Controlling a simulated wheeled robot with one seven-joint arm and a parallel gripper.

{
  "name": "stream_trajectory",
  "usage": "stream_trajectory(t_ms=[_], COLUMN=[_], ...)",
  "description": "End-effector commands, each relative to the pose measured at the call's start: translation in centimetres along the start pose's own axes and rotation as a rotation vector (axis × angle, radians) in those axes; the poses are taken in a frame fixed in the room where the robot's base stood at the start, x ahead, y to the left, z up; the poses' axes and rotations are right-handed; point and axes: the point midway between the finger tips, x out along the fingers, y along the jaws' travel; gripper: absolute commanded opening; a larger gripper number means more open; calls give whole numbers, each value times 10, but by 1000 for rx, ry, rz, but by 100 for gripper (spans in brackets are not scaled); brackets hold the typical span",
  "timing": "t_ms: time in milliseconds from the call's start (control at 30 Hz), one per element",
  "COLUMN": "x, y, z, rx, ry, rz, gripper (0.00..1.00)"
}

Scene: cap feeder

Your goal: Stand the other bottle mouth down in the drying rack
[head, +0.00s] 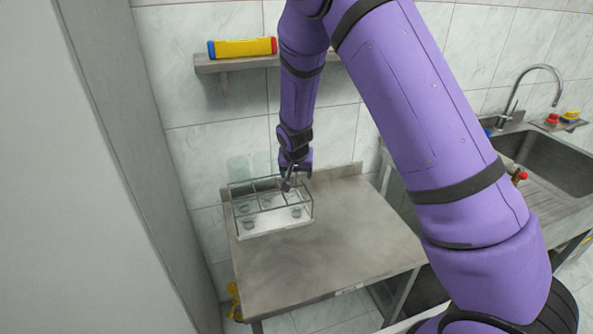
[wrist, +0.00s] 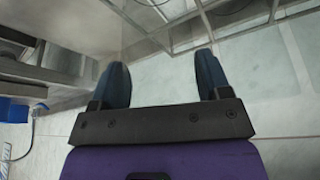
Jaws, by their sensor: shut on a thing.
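The drying rack (head: 272,228) is a wire frame with several square cells and a pale base on the steel table. Faint clear bottle shapes (head: 238,168) rise above its back left cells. Small round grey shapes show low inside it; I cannot tell whether they are bottle mouths. My gripper (head: 289,184) is over the rack's back right part. In the wrist view its two dark fingers (wrist: 162,80) stand apart, shut on a see-through bottle that barely shows between them. The bottle's tilt and its contact with the rack cannot be made out. Rack wires (wrist: 185,22) cross the top of the wrist view.
The steel table (head: 330,245) is bare in front and to the right of the rack. A wall shelf (head: 232,63) with a yellow box (head: 246,47) is above. A sink (head: 550,152) is at the right. A tall grey panel is close on the left.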

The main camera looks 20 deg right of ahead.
Motion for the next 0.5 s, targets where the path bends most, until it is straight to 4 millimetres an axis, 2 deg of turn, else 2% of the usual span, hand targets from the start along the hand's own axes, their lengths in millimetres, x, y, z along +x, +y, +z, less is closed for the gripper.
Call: stream_trajectory(t_ms=[167, 200, 300, 500], x=[0, 0, 0, 0], y=[0, 0, 0, 0], z=[0, 0, 0, 0], rx=[0, 0, 0, 1], ry=[0, 0, 0, 0], rz=[0, 0, 0, 0], gripper=[37, 80, 100, 100])
